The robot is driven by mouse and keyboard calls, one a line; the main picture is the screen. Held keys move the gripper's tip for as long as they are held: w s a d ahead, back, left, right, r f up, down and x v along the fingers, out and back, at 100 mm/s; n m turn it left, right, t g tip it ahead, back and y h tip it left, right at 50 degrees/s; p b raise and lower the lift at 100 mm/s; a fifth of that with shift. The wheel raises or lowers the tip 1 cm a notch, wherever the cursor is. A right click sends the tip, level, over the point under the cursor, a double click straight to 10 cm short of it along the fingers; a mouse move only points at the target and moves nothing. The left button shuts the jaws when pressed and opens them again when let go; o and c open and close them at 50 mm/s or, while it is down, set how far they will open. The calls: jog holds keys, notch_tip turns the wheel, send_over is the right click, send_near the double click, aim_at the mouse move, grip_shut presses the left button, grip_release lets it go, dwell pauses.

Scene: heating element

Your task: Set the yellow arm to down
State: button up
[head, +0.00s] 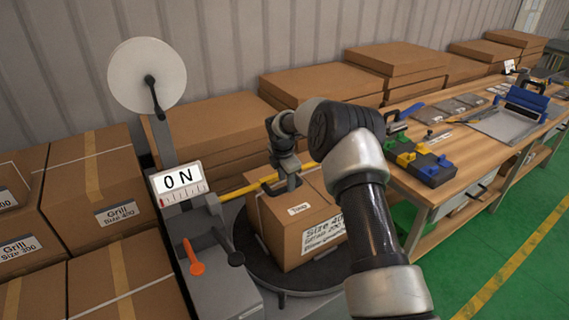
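The yellow arm (243,189) is a slim yellow bar. It runs from the grey machine post on the left, rising slightly to the right, across the top of a cardboard box (318,217) on a dark round turntable (250,240). My gripper (283,187) points down at the bar's middle, above the box's top. It hides part of the bar, and a short yellow piece shows on its right. I cannot tell whether the fingers touch the bar or are closed on it.
The machine has a white film roll (147,76), an "ON" display (179,182), an orange lever (193,258) and a black-knobbed lever (227,246). Stacked cartons (104,185) stand left and behind. A wooden workbench (458,150) with tools stands right. Green floor (525,250) is clear at the right.

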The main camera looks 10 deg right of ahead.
jog(key=v, duration=1.1)
jog(key=shift+r, duration=0.35)
jog(key=shift+s, duration=0.2)
